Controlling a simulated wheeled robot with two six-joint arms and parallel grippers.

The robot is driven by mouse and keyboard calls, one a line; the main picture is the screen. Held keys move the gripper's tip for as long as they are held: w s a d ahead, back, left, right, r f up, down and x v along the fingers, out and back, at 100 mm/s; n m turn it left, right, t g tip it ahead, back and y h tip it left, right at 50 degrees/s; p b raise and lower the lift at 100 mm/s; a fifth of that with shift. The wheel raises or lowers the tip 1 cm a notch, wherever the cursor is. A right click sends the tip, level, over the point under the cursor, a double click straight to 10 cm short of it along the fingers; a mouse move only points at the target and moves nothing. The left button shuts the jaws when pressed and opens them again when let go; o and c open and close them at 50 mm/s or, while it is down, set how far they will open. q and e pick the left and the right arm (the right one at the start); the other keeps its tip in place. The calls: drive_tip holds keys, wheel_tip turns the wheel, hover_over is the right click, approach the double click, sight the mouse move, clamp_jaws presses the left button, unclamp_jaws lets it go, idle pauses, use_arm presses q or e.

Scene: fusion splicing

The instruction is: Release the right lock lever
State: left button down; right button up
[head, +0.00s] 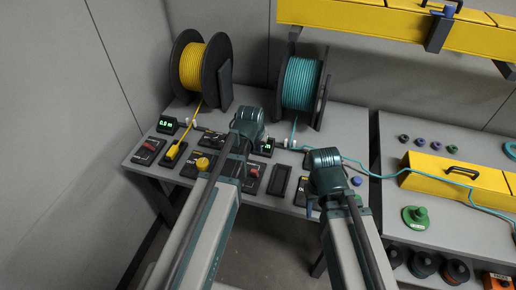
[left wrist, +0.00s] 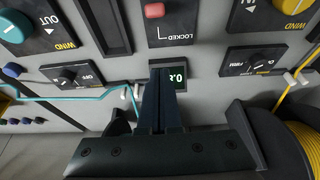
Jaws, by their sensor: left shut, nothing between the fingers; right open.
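The right lock lever (head: 254,173) is a red handle on a dark panel near the front of the table, partly hidden by my left arm in the head view. Its red handle also shows at the top edge of the left wrist view (left wrist: 153,10), beside the word LOCKED. My left gripper (left wrist: 163,78) is shut and empty; its fingers stand in front of a small green display (left wrist: 177,78), apart from the lever. In the head view my left gripper (head: 249,122) is over the table's middle. My right gripper (head: 326,170) is over the table's right part, its fingers mostly hidden.
A yellow spool (head: 191,66) and a teal spool (head: 300,83) stand at the back. Another red lever (head: 149,146) is at the left, with a yellow knob (head: 203,163) between. A teal cable (head: 365,172) runs right to the neighbouring bench.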

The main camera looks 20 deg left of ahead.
use_arm(q)
drive_tip(key=s+r+p, duration=0.4)
drive_tip(key=s+r, duration=0.1)
drive_tip(key=shift+s+r, duration=0.15)
drive_tip(key=shift+r, duration=0.25)
drive_tip(key=shift+a, duration=0.1)
drive_tip(key=s+d+f+m+g+y, duration=0.1)
drive_tip(key=s+d+m+g, duration=0.2)
drive_tip(key=s+d, duration=0.8)
drive_tip(key=s+g, duration=0.1)
drive_tip(key=s, duration=0.1)
drive_tip(key=shift+s+d+f+g+y, duration=0.15)
drive_tip(key=shift+s+g+y, duration=0.15)
drive_tip(key=shift+s, duration=0.05)
